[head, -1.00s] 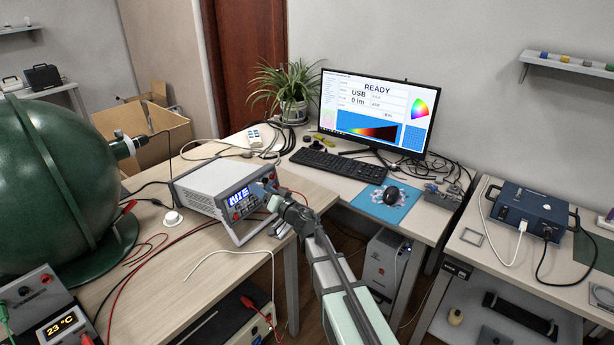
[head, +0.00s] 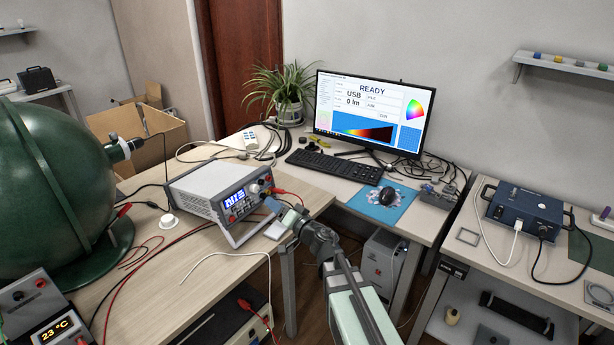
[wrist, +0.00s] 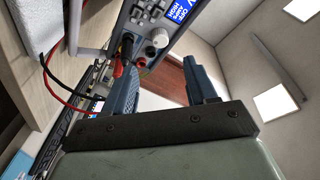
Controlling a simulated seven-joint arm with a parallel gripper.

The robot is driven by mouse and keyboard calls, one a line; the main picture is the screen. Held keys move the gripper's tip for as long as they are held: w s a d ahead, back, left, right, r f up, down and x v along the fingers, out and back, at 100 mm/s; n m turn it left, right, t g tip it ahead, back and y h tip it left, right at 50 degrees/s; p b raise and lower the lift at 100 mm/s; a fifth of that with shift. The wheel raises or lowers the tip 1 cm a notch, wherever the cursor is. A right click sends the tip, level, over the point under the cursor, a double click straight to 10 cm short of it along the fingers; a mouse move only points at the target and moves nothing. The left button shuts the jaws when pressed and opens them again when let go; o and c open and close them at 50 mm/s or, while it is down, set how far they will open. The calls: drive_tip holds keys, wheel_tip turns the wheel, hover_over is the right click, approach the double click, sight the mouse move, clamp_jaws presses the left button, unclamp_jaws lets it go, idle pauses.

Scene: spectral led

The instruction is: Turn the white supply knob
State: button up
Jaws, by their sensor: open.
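The white supply knob (wrist: 160,37) sticks out from the front panel of the bench power supply, and in the head view it shows small near the panel's right end (head: 254,188). The power supply (head: 203,182) is a grey-white box with a blue lit display, tilted up on a stand on the wooden bench. My gripper (head: 275,206) is open and empty, just in front of the panel's right side. In the wrist view its two blue fingers (wrist: 165,85) are spread apart, and the knob lies beyond them, nearer the left finger. I see no contact with the knob.
Red and black leads (wrist: 122,58) are plugged in beside the knob, close to the left finger. A green sphere (head: 55,195) stands at the left. A monitor (head: 370,110) and keyboard (head: 325,163) are behind. A white round piece (head: 168,221) lies on the bench.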

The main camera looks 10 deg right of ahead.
drive_tip(key=v, duration=0.4)
drive_tip(key=n+g+y, duration=0.3)
drive_tip(key=n, duration=0.8)
approach(256, 190)
drive_tip(key=x, duration=0.8)
drive_tip(key=shift+w+f, duration=0.1)
drive_tip(key=shift+w, duration=0.1)
drive_tip(key=shift+s+d+m+t, duration=0.3)
drive_tip(key=shift+s+m, duration=0.15)
drive_tip(key=shift+m, duration=0.35)
drive_tip(key=v, duration=1.3)
drive_tip(key=w+d+r+m+t+h, duration=0.3)
drive_tip(key=w+d+r+m+t, duration=0.1)
drive_tip(key=w+r+t, duration=0.3)
drive_tip(key=shift+w+d+t, duration=0.15)
drive_tip(key=shift+d+t, duration=0.15)
drive_tip(key=shift+d, duration=0.2)
